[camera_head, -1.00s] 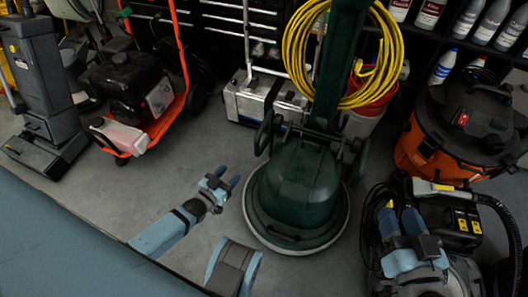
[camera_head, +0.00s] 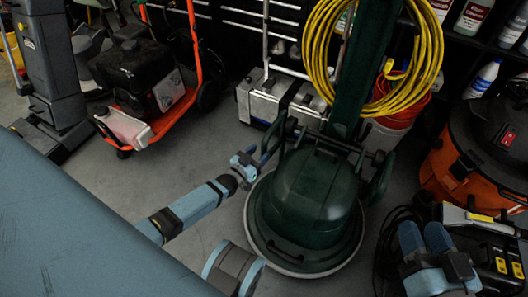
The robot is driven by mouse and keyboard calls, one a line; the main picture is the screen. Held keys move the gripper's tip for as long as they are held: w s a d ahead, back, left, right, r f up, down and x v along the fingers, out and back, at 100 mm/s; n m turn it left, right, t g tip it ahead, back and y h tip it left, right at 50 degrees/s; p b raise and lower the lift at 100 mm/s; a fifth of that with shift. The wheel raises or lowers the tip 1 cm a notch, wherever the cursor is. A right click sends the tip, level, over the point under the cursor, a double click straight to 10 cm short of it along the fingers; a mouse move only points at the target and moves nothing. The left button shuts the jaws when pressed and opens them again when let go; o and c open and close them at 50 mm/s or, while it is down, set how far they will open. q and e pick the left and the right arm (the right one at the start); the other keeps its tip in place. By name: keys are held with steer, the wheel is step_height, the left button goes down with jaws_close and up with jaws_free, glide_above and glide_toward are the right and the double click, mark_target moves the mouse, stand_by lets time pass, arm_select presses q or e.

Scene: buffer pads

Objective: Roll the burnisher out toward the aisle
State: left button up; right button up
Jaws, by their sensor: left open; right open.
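The burnisher (camera_head: 305,200) is a dark green floor machine with a round base and a tall green column. A yellow cord (camera_head: 318,45) hangs coiled on its column. It stands upright on the grey floor in the middle. My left gripper (camera_head: 247,157) is open beside the left of its housing, close to the left wheel; whether it touches cannot be told. My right gripper (camera_head: 424,232) is open and empty, fingers pointing up the picture, right of the base and apart from it, in front of a black and grey machine (camera_head: 488,250).
An orange and black vacuum (camera_head: 460,170) stands close at right. A red bucket (camera_head: 402,100) and silver cases (camera_head: 285,100) stand behind the burnisher. An orange-framed machine (camera_head: 140,80) is at left. Bare floor (camera_head: 120,185) shows left of the burnisher; a blue surface (camera_head: 60,230) fills the lower left.

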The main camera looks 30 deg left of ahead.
mark_target(262, 151)
arm_select(q)
steer(key=shift+w+d+b, duration=0.15)
steer(key=shift+w+b, duration=0.05)
steer(key=shift+w, duration=0.6)
steer(key=shift+w+d+b, duration=0.1)
steer(key=shift+w+b, duration=0.1)
steer(key=shift+w, duration=0.6)
jaws_close()
steer(key=shift+s, duration=0.15)
